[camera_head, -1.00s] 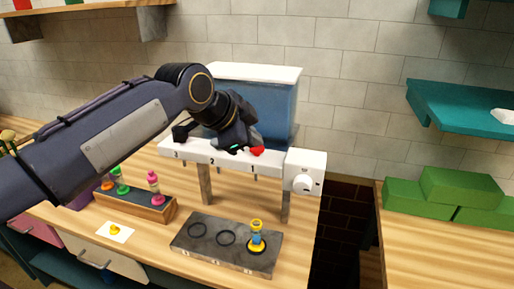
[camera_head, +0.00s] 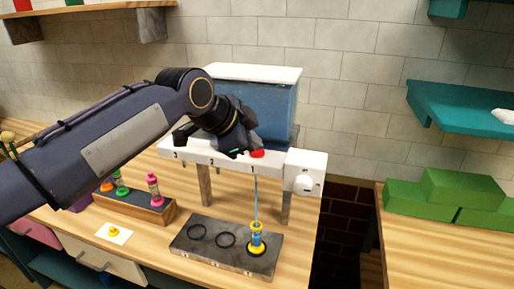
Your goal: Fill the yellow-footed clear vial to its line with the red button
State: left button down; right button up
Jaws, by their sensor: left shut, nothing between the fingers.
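The yellow-footed clear vial (camera_head: 257,239) stands upright in the ring at the right end of the dark tray (camera_head: 212,253), under spout 1. A thin blue stream (camera_head: 256,203) falls from the dispenser (camera_head: 270,170) into it. Blue shows inside the vial; its fill line is too small to make out. My left gripper (camera_head: 240,152) is shut and empty, at the red button (camera_head: 257,153) above the number 1, and seems to touch it. The arm hides the area of button 2. My right gripper is not in view.
A wooden rack (camera_head: 136,205) with several coloured-footed vials stands to the left. A white card (camera_head: 114,233) with a yellow piece lies in front of it. A white knob box (camera_head: 305,173) is at the dispenser's right. Green blocks (camera_head: 462,190) sit on the right counter, past a gap.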

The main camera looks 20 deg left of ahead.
pick_arm(q)
jog(key=shift+r+p, duration=0.9)
jog(key=shift+r, duration=0.05)
jog(key=shift+r, duration=0.1)
notch_tip(320, 180, up, 5)
jog(key=p, duration=0.4)
dwell(3.0)
